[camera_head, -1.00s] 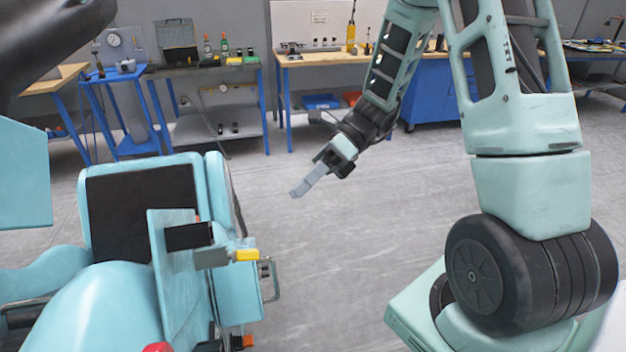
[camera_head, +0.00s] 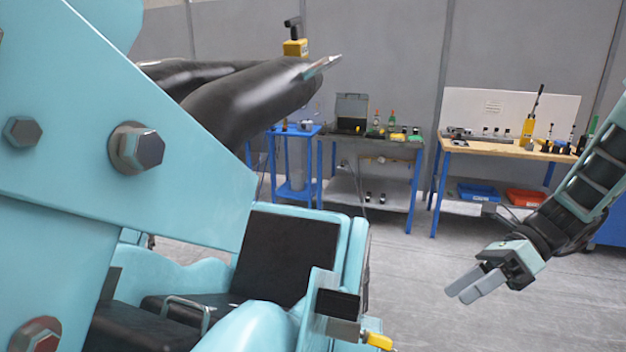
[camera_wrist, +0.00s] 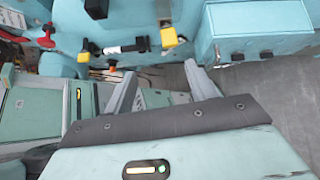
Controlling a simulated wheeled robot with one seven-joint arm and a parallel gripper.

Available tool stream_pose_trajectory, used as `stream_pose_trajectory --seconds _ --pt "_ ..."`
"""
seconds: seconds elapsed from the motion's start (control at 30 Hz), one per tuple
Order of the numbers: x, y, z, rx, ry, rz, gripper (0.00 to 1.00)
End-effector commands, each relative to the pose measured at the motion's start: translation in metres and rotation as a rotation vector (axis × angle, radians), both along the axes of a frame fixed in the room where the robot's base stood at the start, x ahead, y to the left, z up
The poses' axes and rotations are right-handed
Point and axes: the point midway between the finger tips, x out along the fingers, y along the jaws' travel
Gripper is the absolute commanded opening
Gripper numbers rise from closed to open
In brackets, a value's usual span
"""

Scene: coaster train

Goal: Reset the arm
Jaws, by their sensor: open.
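My gripper (camera_head: 469,284) hangs at the right of the head view, at the end of my arm, pointing down and to the left. Its two grey fingers are apart with nothing between them. In the wrist view the fingers of my gripper (camera_wrist: 160,85) also stand apart and empty. The teal coaster train car (camera_head: 352,262) with its dark seat back (camera_head: 290,255) is to the left of my gripper, with clear air between them in the head view. The yellow-tipped latch (camera_head: 378,341) sticks out from the car's side.
A large teal bolted plate (camera_head: 200,190) and a black padded bar (camera_head: 245,105) fill the near left. Behind stand a grey workbench (camera_head: 375,143) and a wooden-topped bench (camera_head: 500,150) with tools. Grey floor (camera_head: 420,255) lies open between car and arm.

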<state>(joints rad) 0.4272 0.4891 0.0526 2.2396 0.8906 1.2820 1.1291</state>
Motion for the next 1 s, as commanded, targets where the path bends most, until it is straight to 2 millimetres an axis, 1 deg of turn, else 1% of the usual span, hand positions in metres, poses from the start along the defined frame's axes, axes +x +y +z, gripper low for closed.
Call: stream_pose_trajectory --seconds 0.03,0.07,0.1,0.17,0.2,0.27,0.3,0.37,0.4,0.5,0.6,0.7,0.77,1.0 --pt "-0.012 0.021 -0.003 -0.036 -0.079 0.131 0.56" --pt "-0.020 0.033 -0.005 -0.060 -0.138 0.222 0.56" --pt "-0.034 0.048 -0.008 -0.091 -0.230 0.364 0.56" --pt "-0.056 0.070 -0.014 -0.134 -0.388 0.607 0.56" --pt "-0.070 0.082 -0.018 -0.154 -0.500 0.778 0.56" --pt "-0.091 0.097 -0.024 -0.171 -0.670 1.037 0.56" --pt "-0.103 0.105 -0.027 -0.173 -0.783 1.213 0.56" --pt "-0.118 0.115 -0.032 -0.163 -0.949 1.469 0.56" --pt "-0.127 0.120 -0.034 -0.149 -1.052 1.632 0.56" --pt "-0.144 0.133 -0.037 -0.098 -1.276 1.988 0.56" --pt "-0.154 0.142 -0.038 -0.045 -1.431 2.242 0.56" --pt "-0.159 0.147 -0.037 -0.007 -1.519 2.390 0.56" --pt "-0.161 0.149 -0.036 0.003 -1.544 2.431 0.56" --pt "-0.161 0.149 -0.036 0.004 -1.546 2.435 0.56"
